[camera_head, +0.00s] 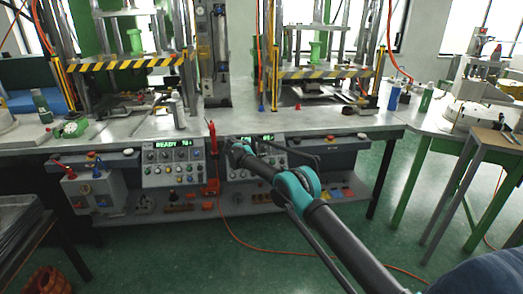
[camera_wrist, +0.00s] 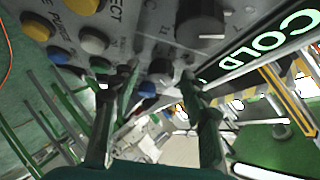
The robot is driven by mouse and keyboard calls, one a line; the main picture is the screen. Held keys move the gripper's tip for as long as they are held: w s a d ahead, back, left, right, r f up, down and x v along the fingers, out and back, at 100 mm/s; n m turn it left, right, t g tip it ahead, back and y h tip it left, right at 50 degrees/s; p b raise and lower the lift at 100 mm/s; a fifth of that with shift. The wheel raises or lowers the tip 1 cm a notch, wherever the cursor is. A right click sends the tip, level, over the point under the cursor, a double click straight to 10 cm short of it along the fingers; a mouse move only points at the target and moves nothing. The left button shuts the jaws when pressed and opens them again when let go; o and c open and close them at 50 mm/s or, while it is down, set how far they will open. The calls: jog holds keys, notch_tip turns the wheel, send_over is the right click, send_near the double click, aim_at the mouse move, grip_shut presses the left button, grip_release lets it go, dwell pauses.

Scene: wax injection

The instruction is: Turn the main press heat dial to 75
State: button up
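My gripper (camera_head: 238,149) is at the right control panel (camera_head: 281,161), which my arm partly hides. In the wrist view, my gripper (camera_wrist: 158,76) has its two fingers apart, with a gap between the tips. A small grey knob (camera_wrist: 160,68) shows in that gap; I cannot tell whether the fingers touch it. A larger dark dial (camera_wrist: 200,20) with a white mark sits above the fingers. Beside it a lit display (camera_wrist: 285,32) reads COLD. The heat dial's label and setting are not readable. The left control panel (camera_head: 172,166) has a display reading READY and a number near 70.
Yellow, white, green and blue buttons (camera_wrist: 95,42) crowd the panel left of my fingers. A red lever (camera_head: 212,137) stands between the panels. The bench (camera_head: 335,122) carries presses with striped guards (camera_head: 325,72). An orange hose (camera_head: 265,249) lies on the green floor.

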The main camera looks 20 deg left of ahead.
jog(key=v, duration=1.2)
dwell(0.3)
jog(key=w+d+f+n+t+y, duration=0.3)
jog(key=d+f+n+y, duration=0.25)
jog(key=n, duration=0.35)
jog(key=s+d+n+y, duration=0.6)
jog(key=s+d+n, duration=0.1)
jog(key=n, duration=0.3)
jog(key=x, duration=1.7)
jog(key=shift+s+a+f, duration=0.1)
jog(key=shift+a, duration=0.15)
jog(key=shift+c, duration=0.3)
